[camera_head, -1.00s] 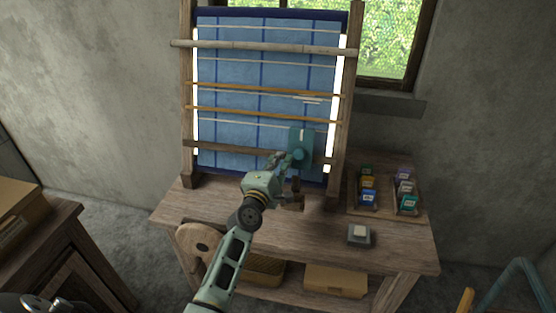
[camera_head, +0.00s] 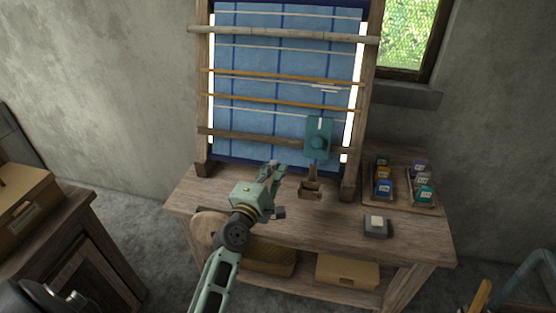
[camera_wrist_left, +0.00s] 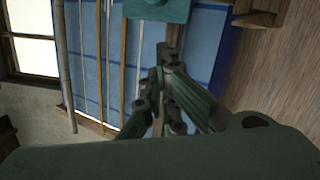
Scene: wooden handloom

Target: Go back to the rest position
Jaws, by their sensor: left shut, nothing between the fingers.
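My left gripper (camera_head: 273,171) is in front of the lower part of the loom, over the workbench. It is shut and empty, with clear space between it and the teal block. In the left wrist view its closed fingers (camera_wrist_left: 168,75) point toward the blue cloth. The wooden handloom (camera_head: 205,100) stands upright at the back of the workbench with blue checked cloth (camera_head: 270,60) on it. A teal block (camera_head: 318,138) is at the lower right of the cloth and also shows in the left wrist view (camera_wrist_left: 158,10). My right gripper is not in view.
On the workbench (camera_head: 330,225) are a small wooden piece (camera_head: 311,190), a grey box with a pale top (camera_head: 376,227) and a tray (camera_head: 388,202) of coloured spools or packets. Boxes sit on the lower shelf. A cabinet (camera_head: 65,235) stands left, with open floor between.

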